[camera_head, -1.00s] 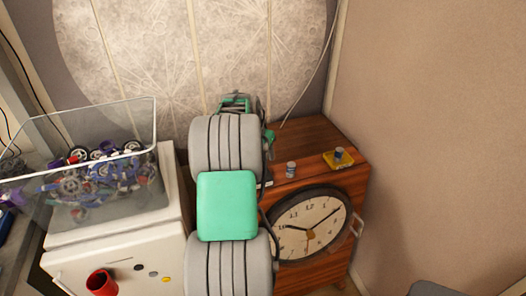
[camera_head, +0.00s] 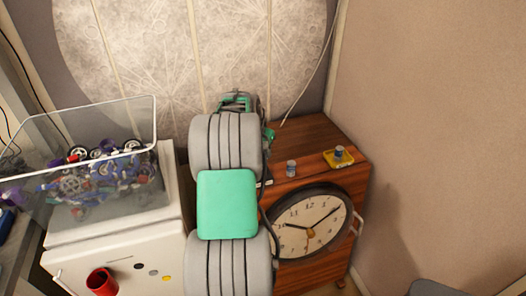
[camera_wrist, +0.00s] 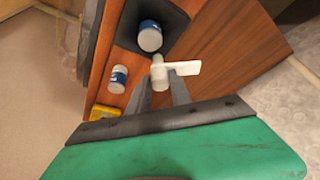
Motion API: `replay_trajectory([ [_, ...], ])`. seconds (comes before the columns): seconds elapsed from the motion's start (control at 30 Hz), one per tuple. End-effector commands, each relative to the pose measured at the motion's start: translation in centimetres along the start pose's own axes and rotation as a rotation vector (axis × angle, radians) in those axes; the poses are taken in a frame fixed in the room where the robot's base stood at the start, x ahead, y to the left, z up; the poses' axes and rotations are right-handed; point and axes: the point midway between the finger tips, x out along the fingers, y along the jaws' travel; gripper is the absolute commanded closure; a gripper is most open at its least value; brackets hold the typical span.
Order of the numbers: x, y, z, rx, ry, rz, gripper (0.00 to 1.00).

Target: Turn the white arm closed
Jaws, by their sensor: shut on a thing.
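The white arm (camera_wrist: 182,68) shows in the wrist view as a short flat lever on a round white stem, at the wooden cabinet's top by a dark square recess. It points to the right in that view. My gripper (camera_wrist: 160,88) has its two grey fingers closed at the stem, just below the lever. The fingertips partly hide the stem. In the head view my own arm covers most of that spot, so the fingers and their hold are hidden there.
The wooden cabinet (camera_head: 312,138) carries a small can (camera_head: 291,168) and another can (camera_head: 339,152) at a yellow item (camera_head: 331,160). A clock (camera_head: 311,222) is on its front. A clear bin (camera_head: 140,118) of parts and a red cup (camera_head: 102,282) are at left.

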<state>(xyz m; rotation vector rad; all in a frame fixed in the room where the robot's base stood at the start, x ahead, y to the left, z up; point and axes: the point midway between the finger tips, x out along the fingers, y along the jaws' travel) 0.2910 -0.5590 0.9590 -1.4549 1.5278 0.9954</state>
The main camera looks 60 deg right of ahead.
Motion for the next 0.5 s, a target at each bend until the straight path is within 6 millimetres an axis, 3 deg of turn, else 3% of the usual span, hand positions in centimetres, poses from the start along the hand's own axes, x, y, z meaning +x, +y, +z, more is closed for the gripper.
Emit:
replay_trajectory([
  [0.5, 0.21, 0.25, 0.08, -0.146, 0.003, -0.061, 1.0],
])
